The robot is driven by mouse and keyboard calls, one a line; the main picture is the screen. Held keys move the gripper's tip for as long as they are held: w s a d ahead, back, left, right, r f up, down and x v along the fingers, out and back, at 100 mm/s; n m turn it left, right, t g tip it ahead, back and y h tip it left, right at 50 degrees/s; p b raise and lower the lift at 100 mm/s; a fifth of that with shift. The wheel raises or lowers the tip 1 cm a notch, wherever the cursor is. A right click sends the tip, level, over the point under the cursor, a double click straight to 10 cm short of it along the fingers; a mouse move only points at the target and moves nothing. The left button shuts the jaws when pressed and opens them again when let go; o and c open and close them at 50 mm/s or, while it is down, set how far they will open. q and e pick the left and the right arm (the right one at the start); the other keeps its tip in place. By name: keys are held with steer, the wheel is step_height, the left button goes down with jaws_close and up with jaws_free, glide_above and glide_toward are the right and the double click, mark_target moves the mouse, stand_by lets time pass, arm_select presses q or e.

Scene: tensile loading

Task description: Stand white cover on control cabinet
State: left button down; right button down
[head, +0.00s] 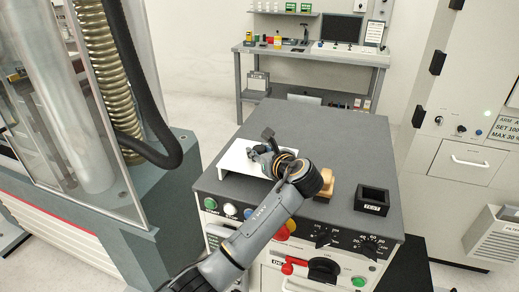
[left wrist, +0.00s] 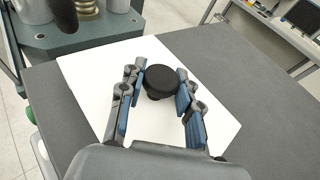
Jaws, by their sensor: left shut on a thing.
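The white cover (head: 236,156) is a flat white panel over the left part of the top of the control cabinet (head: 345,137). In the left wrist view the cover (left wrist: 90,72) has a round black knob (left wrist: 160,83) on it. My left gripper (left wrist: 161,92) has its fingers on either side of the knob and is shut on it. In the head view my left gripper (head: 268,146) reaches over the cover from the front and hides part of it. I cannot tell whether the cover's underside touches the cabinet top. My right gripper is not in view.
A small black box marked TEST (head: 372,200) and a wooden block (head: 349,184) sit on the cabinet's front right. The cabinet's back and right top are clear. A machine with a clear guard (head: 100,100) stands left. A workbench (head: 310,54) stands behind.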

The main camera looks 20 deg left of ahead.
arm_select(q)
steer(key=shift+r, duration=0.1)
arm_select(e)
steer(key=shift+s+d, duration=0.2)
arm_select(q)
steer(key=c, duration=0.9)
jaws_free()
steer(key=shift+c, duration=0.2)
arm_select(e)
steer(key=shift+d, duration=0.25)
arm_select(q)
steer(key=b+v, duration=0.1)
steer(key=v, duration=1.1)
steer(key=shift+b, duration=0.3)
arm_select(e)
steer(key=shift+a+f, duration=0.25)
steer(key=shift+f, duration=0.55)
arm_select(q)
steer(key=shift+s+d, duration=0.1)
steer(key=shift+s, duration=0.05)
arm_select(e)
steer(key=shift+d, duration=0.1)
